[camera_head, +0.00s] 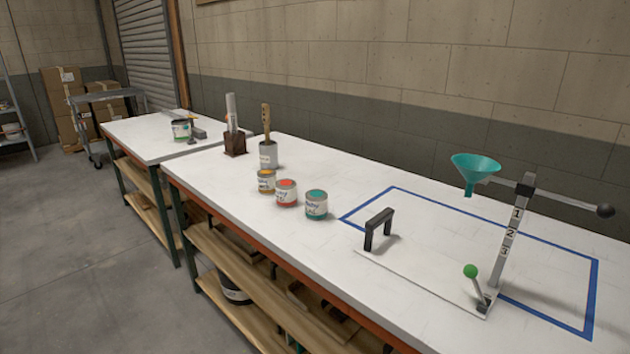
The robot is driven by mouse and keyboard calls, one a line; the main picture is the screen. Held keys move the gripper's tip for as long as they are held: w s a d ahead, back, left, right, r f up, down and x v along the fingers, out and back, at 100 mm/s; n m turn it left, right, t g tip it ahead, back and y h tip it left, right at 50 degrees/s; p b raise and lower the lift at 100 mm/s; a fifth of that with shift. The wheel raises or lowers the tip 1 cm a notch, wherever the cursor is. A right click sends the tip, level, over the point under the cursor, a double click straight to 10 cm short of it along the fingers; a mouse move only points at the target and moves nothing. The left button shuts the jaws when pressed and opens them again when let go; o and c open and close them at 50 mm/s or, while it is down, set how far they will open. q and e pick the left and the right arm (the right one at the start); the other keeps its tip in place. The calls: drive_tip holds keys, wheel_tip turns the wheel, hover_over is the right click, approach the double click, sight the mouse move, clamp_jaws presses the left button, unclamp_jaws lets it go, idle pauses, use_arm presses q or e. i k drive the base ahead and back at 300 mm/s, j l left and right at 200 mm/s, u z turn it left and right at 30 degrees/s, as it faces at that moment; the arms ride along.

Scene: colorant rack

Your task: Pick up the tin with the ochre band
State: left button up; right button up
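The tin with the ochre band (266,182) stands upright on the white workbench, at the left end of a short row of tins. Neither of my grippers shows in the head view.
The grey can (269,154) and a brown block holder (234,144) stand behind the tins. At right, a stand with a teal funnel (475,169), a green-knobbed lever (470,271) and a black handle (379,228) occupies a blue-taped area. The bench's front strip near the tins is clear.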

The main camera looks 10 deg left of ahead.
sight(266, 178)
drive_tip(key=i+j+z, duration=0.1)
drive_tip(key=j+z, duration=0.3)
drive_tip(key=i+j+z, duration=0.1)
drive_tip(key=j+z, duration=0.5)
drive_tip(key=j, duration=0.75)
drive_tip(key=j+z, duration=0.25)
drive_tip(key=j, duration=0.75)
drive_tip(key=k, duration=0.05)
